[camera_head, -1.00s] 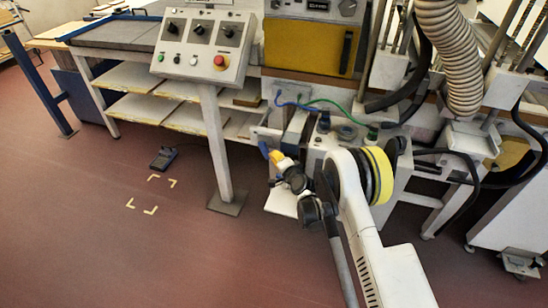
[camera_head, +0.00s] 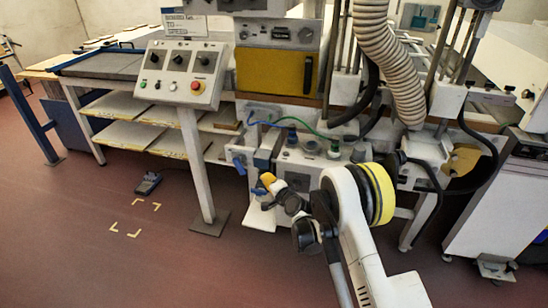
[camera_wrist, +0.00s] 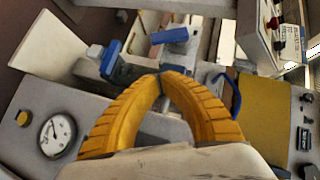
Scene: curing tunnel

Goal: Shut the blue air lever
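Two blue handles show on the pipework at the machine's front. In the wrist view one (camera_wrist: 110,58) stands left of my fingertips and the other (camera_wrist: 170,36) lies crosswise just beyond them. In the head view they appear as a blue handle (camera_head: 240,164) and a lower blue piece (camera_head: 258,191) beside my gripper. I cannot tell which is the air lever. My gripper (camera_wrist: 161,76) has yellow ribbed fingers whose tips meet, with nothing visible between them. It also shows in the head view (camera_head: 267,179), partly hidden by my wrist. Contact with a handle is not clear.
A blue hose (camera_wrist: 228,95) is at right. The control panel (camera_head: 180,72) stands left of my arm.

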